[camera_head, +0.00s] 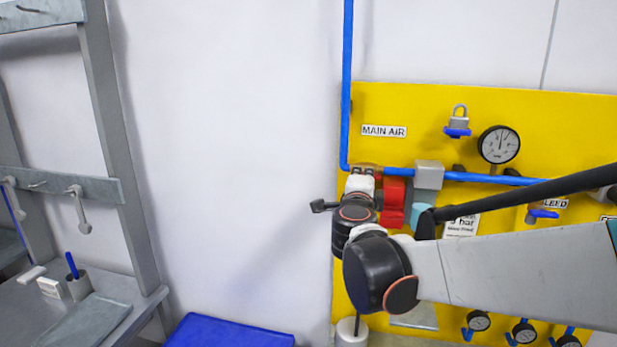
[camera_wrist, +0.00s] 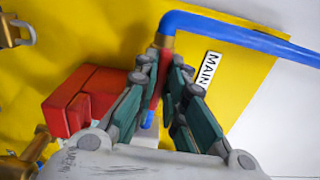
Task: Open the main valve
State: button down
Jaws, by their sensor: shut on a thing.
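The main valve sits on the blue air pipe under the "MAIN AIR" label (camera_head: 384,131) on the yellow panel. In the wrist view my gripper (camera_wrist: 165,72) is shut on a narrow red valve handle (camera_wrist: 157,88), with one finger on each side of it. A red block (camera_wrist: 80,102) is beside the fingers; red parts (camera_head: 393,192) also show beside my wrist in the head view. In the head view my wrist covers most of the valve, and the fingers are mostly hidden. The valve body and the handle's angle to the pipe are not clear.
A blue bin (camera_head: 228,332) is at the bottom. A grey workbench (camera_head: 105,310) stands left; bare wall lies between.

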jog(key=shift+s+a, duration=0.1)
dwell(0.3)
jog(key=c, duration=1.7)
grip_release()
jog(key=shift+o, duration=0.2)
